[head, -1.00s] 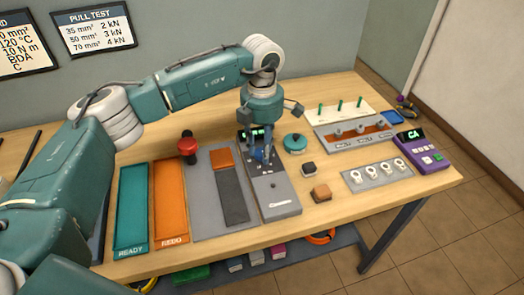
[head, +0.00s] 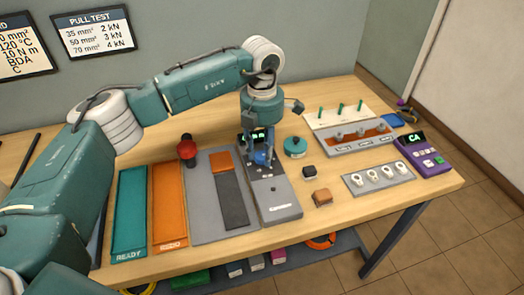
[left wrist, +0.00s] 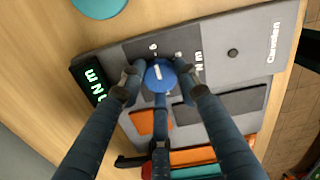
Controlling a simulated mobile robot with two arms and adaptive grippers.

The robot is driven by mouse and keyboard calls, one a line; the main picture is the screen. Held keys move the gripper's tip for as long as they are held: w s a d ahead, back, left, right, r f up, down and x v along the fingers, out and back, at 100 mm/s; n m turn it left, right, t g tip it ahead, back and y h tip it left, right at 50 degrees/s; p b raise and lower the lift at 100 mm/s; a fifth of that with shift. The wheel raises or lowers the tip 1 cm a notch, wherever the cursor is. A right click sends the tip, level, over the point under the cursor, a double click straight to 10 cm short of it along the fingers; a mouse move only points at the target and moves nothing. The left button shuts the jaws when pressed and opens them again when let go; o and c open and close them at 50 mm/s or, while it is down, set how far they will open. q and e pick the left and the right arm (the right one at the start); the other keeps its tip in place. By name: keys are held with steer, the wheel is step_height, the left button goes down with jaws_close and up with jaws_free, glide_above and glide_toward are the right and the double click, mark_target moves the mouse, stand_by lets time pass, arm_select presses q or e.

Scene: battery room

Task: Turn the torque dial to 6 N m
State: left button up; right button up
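The blue torque dial (left wrist: 159,75) sits on a grey torque unit (left wrist: 235,50) and carries a white pointer line. The unit also shows in the head view (head: 277,203), where the dial (head: 261,157) is partly covered by my fingers. The unit's green-lit display (left wrist: 93,88) is seen sideways; I cannot read its number surely. My left gripper (left wrist: 160,73) points down with fingers on both sides of the dial, close against it; whether they press on it I cannot tell. My right gripper is not in view.
A round teal knob-like item (head: 295,147) stands right of the unit. A red-topped item (head: 187,150) and the orange REDO tray (head: 169,205) lie left. Two small blocks, a lug rack (head: 380,178) and a purple device (head: 424,153) are on the right.

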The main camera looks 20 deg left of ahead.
mark_target(262, 154)
arm_select(q)
steer(key=o, duration=0.3)
steer(key=shift+r, duration=0.1)
steer(key=shift+o, duration=0.2)
step_height(262, 154, up, 12)
steer(key=shift+r, duration=0.1)
stand_by(0.4)
